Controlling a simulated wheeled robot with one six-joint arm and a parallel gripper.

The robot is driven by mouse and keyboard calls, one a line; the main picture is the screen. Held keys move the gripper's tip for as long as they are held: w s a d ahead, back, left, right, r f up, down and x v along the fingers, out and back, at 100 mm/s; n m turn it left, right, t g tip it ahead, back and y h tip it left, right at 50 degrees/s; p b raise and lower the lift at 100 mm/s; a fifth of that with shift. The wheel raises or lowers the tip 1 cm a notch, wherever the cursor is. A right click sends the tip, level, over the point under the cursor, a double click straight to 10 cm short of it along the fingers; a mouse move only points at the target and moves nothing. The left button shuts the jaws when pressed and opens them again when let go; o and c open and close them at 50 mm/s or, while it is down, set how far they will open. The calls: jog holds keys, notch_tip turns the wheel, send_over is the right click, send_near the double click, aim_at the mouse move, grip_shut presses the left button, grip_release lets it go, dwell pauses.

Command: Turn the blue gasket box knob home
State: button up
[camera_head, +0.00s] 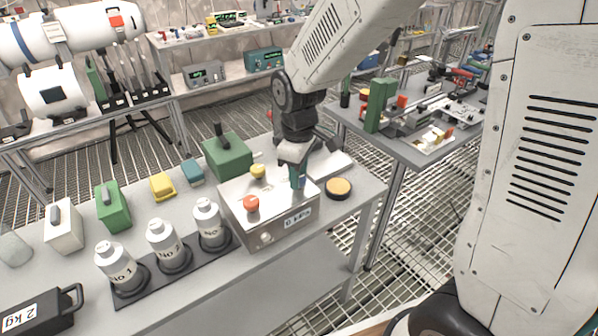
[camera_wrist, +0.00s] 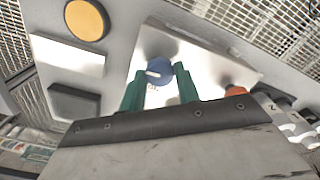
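The gasket box (camera_head: 275,225) is a silver metal box on the front bench, with a white label on its front face. Its blue knob (camera_wrist: 158,72) is round with a white pointer mark, on the box's top face in the wrist view. In the head view a little blue (camera_head: 301,182) shows under my gripper (camera_head: 298,177). My gripper's two green fingers (camera_wrist: 158,78) stand apart, one on each side of the blue knob. The gap between finger and knob is too small to tell whether they touch it.
The box also carries an orange knob (camera_head: 251,203) and a yellow knob (camera_head: 258,171). A yellow-topped disc (camera_head: 339,187) lies to its right, a green block (camera_head: 227,156) behind it. White cylinders (camera_head: 168,245) stand in a black rack to its left.

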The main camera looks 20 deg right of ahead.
jog(key=shift+m, duration=0.4)
jog(key=m, duration=0.5)
jog(key=shift+m, duration=0.4)
jog(key=m, duration=0.3)
jog(key=shift+m, duration=0.3)
jog(key=m, duration=0.3)
jog(key=shift+m, duration=0.3)
jog(key=m, duration=0.3)
jog(key=shift+m, duration=0.3)
jog(key=m, duration=0.3)
jog(key=shift+m, duration=0.4)
jog(key=m, duration=0.6)
jog(key=shift+r, duration=0.1)
